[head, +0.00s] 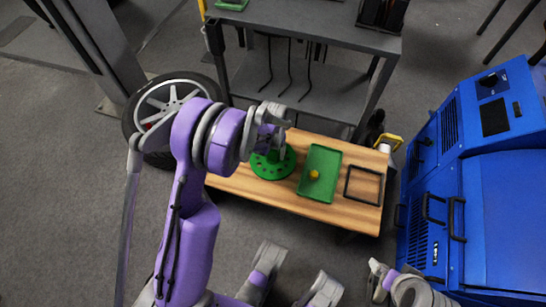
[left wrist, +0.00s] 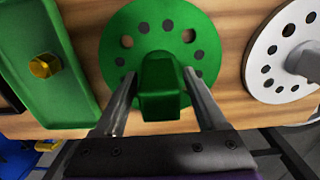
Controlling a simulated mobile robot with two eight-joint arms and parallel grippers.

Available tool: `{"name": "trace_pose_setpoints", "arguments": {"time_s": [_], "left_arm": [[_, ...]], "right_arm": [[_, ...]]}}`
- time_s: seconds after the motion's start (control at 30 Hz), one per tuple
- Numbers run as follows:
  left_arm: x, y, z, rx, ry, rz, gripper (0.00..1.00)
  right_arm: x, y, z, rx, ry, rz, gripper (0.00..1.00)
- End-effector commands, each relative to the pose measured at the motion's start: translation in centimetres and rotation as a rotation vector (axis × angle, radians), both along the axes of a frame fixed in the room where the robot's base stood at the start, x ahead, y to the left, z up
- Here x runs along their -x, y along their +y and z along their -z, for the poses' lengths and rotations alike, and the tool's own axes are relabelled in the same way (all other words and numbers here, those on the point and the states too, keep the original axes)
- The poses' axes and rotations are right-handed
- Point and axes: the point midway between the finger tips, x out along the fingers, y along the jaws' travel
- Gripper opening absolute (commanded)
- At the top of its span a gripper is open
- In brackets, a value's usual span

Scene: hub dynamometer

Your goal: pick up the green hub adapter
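The green hub adapter (head: 273,162) is a round flange with a ring of holes and a raised central post. It lies on the wooden bench top, partly hidden by my left arm in the head view. In the left wrist view the adapter (left wrist: 160,28) is close. The fingers of my left gripper (left wrist: 160,80) stand on either side of its green post, with the tips very near it. Narrow gaps show beside the post's top, but contact at the tips is unclear. The left gripper (head: 272,127) shows small in the head view.
A green tray (head: 322,165) with a yellow knob-like piece (head: 314,175) and a black square frame (head: 364,185) lie to the right. A pale flange (left wrist: 285,50) is beside the adapter in the left wrist view. A blue machine (head: 490,190) stands far right.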

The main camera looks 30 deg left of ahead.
Motion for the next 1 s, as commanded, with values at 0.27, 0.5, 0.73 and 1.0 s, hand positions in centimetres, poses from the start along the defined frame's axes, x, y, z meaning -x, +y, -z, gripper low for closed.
{"name": "trace_pose_setpoints", "arguments": {"time_s": [0.27, 0.5, 0.73, 1.0], "left_arm": [[0.0, 0.0, -0.02, 0.0, 0.0, 0.0, 0.21], [0.0, 0.0, -0.02, 0.0, 0.0, 0.0, 0.0], [-0.01, 0.0, -0.03, 0.0, 0.0, 0.0, 0.0], [-0.01, 0.0, -0.03, 0.0, 0.0, 0.0, 0.0]], "right_arm": [[0.0, 0.0, 0.0, 0.0, 0.0, 0.0, 1.0], [0.0, 0.0, 0.0, 0.0, 0.0, 0.0, 1.0], [0.0, 0.0, 0.0, 0.0, 0.0, 0.0, 1.0], [0.0, 0.0, 0.0, 0.0, 0.0, 0.0, 1.0]]}}
